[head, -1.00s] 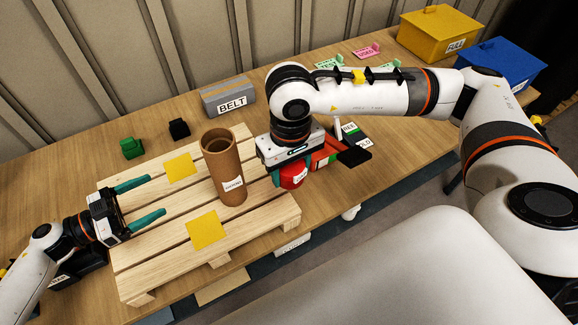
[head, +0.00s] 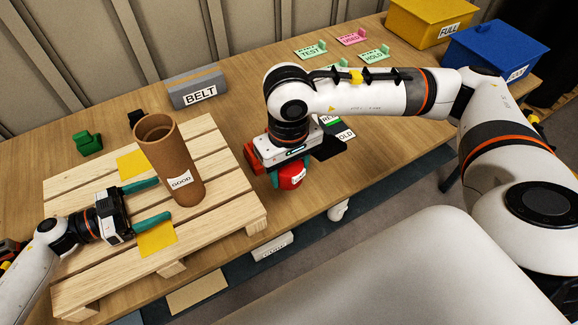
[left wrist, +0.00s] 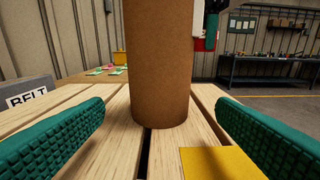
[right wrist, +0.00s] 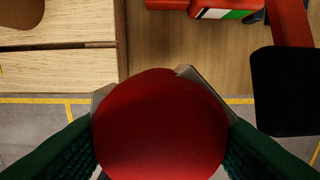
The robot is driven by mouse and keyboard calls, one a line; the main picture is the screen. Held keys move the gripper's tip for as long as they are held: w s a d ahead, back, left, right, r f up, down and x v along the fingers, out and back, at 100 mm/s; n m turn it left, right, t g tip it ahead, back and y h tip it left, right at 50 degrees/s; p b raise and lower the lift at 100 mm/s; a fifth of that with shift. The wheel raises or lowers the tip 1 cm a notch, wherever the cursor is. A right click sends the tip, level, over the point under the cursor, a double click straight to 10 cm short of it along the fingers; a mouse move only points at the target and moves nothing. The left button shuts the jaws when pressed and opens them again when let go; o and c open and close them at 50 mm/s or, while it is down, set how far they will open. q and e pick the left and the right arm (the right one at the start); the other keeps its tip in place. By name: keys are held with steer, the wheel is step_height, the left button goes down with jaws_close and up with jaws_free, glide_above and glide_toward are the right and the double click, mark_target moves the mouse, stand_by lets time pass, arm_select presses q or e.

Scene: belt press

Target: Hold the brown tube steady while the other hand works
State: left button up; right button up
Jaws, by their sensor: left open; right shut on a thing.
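The brown tube (head: 172,165) stands upright on the wooden pallet (head: 222,160), with a white GOOD label facing the front. It also fills the middle of the left wrist view (left wrist: 158,65). My left gripper (head: 148,204) is open, low over the pallet, its green fingers pointing at the tube. In the left wrist view the fingers are spread wide to either side, with the tube ahead of and apart from them. My right gripper (right wrist: 160,150) is shut on a round red object (right wrist: 158,125), also seen in the head view (head: 291,176), to the right of the tube beside the pallet.
Yellow squares (head: 157,238) lie on the pallet. A grey BELT box (head: 197,88), a green block (head: 88,143) and a black block (head: 136,117) stand behind it. Yellow (head: 428,22) and blue (head: 497,53) bins stand at the back right. A red device is near my right gripper.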

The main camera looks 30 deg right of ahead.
mark_target(182, 189)
arm_select(q)
steer(key=shift+d+f+p, duration=0.15)
steer(key=shift+d+f, duration=0.05)
steer(key=shift+d, duration=1.5)
steer(key=shift+d+f+p, duration=0.15)
steer(key=shift+d, duration=1.55)
steer(key=c, duration=0.7)
